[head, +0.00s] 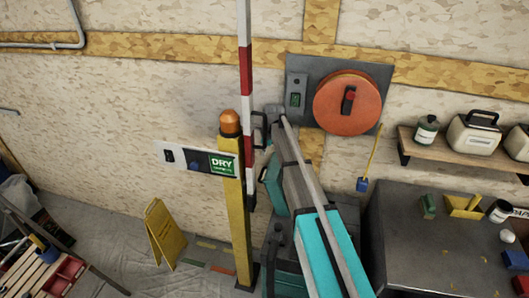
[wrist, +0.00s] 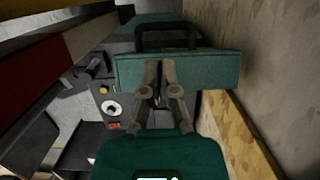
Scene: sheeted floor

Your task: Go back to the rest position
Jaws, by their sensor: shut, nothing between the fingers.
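My gripper (wrist: 160,68) shows in the wrist view with its two fingers drawn together and nothing between them. Past the fingertips is a teal block (wrist: 215,70) with a black handle on top. I cannot tell whether the fingers touch it. In the head view my teal and grey arm reaches up from the bottom edge toward the wall, right of the yellow post (head: 236,215). The fingers cannot be made out there.
A red-and-white pole (head: 246,70) rises beside the post's orange cap. A wall panel with a round orange disc (head: 365,105), a shelf (head: 455,152) and a dark bench (head: 400,225) stand right. A yellow floor sign (head: 164,235) and a slatted crate (head: 30,275) are left.

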